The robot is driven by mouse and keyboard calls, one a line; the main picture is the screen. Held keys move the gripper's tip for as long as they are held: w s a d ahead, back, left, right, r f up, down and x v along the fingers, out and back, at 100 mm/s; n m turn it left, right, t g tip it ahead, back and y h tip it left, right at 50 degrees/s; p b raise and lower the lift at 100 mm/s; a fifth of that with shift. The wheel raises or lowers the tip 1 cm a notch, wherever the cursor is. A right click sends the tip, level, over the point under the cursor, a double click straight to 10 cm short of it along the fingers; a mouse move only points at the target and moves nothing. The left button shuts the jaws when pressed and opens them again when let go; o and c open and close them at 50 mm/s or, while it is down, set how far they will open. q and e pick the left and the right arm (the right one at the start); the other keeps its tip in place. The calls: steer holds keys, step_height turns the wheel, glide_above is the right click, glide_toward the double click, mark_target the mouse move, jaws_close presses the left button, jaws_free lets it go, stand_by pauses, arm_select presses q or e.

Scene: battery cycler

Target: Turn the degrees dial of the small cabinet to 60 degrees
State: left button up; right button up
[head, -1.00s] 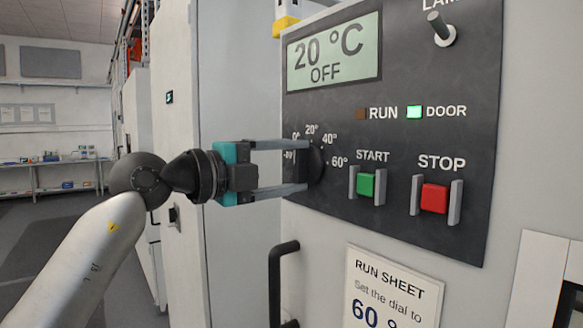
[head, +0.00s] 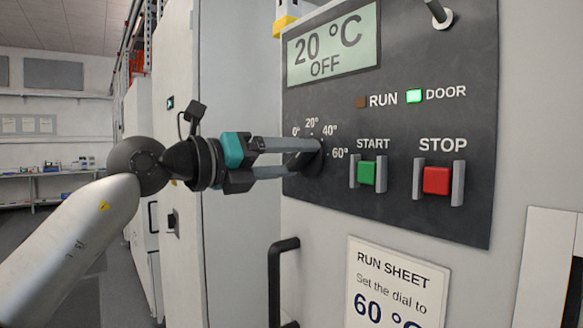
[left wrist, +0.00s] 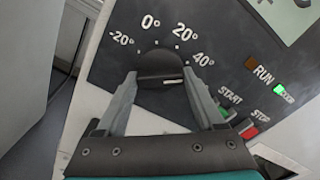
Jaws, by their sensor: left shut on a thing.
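The degrees dial (head: 318,161) is a dark round knob on the black panel of the small cabinet (head: 400,130). It also shows in the left wrist view (left wrist: 158,66), with marks from -20° to 40° around it; a pale line shows at its lower right edge. In the head view, 60° is printed to its right. My left gripper (head: 308,157) is shut on the dial, one finger on each side, with its jaws rolled. Its fingers hide part of the dial in the head view, and I cannot tell the exact setting. My right gripper is not in view.
The display (head: 333,47) reads 20 °C OFF. The green START button (head: 367,173) and red STOP button (head: 437,181) sit right of the dial between grey guards. The DOOR lamp (head: 414,96) is lit green. A run sheet (head: 396,285) and a black handle (head: 275,285) are below.

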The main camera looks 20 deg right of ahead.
arm_select(q)
steer(key=m+b, duration=0.1)
steer(key=m, duration=0.4)
steer(key=shift+b, duration=0.3)
steer(key=shift+m, duration=0.4)
steer(key=o, duration=1.4)
steer(key=b+v, duration=0.3)
steer(key=v, duration=1.2)
steer(key=shift+a+b, duration=0.1)
steer(key=shift+b, duration=0.25)
